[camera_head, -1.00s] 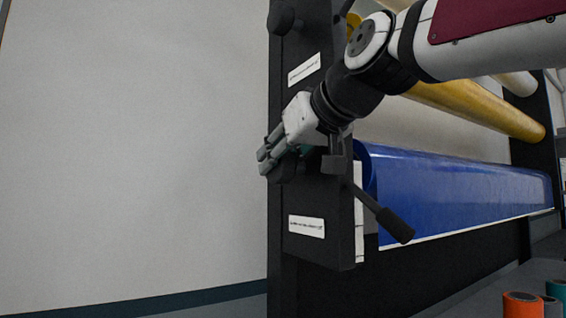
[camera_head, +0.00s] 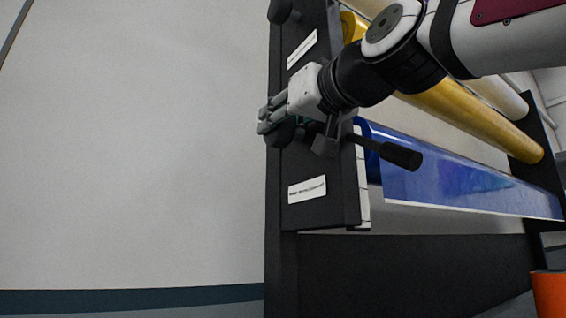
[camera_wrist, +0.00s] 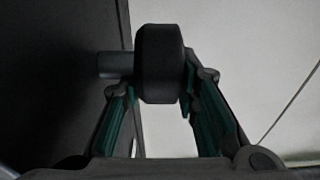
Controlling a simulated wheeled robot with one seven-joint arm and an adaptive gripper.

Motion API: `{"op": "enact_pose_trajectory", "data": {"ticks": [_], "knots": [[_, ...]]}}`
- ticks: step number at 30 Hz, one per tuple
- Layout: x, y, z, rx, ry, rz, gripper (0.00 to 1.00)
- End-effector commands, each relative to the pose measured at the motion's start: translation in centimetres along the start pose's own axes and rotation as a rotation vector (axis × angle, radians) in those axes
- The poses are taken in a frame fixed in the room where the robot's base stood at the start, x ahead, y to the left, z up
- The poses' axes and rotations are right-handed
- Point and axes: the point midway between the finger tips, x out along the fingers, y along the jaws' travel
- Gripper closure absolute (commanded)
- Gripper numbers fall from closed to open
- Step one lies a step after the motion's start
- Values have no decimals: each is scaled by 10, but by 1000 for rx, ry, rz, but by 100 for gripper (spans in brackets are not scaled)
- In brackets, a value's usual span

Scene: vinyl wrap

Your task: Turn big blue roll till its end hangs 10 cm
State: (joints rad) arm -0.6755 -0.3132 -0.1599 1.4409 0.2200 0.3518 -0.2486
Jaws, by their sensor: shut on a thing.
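The big blue roll (camera_head: 371,143) lies across the rack at its lowest visible level, under the yellow roll. A flat blue sheet (camera_head: 460,178) hangs from it, with a pale strip along its lower edge. My gripper (camera_head: 276,118) is at the near end of the rack, level with the blue roll. In the wrist view, a dark round knob (camera_wrist: 160,62) on a grey shaft sits between my gripper's green-lined fingers (camera_wrist: 160,95), and the gripper is shut on it. In the head view my fingers partly cover the knob.
A black upright panel (camera_head: 310,165) with white labels carries the rolls. A dark-handled lever (camera_head: 400,155) sticks out right of my wrist, in front of the blue sheet. The yellow roll (camera_head: 475,110) is above.

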Motion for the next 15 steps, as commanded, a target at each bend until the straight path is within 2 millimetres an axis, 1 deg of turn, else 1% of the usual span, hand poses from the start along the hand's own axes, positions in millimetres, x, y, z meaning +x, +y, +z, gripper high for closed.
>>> {"op": "enact_pose_trajectory", "data": {"ticks": [1, 15], "knots": [[0, 0, 7, -1, 26, -1, 100], [-3, -1, 7, -2, 225, -2, 100]]}}
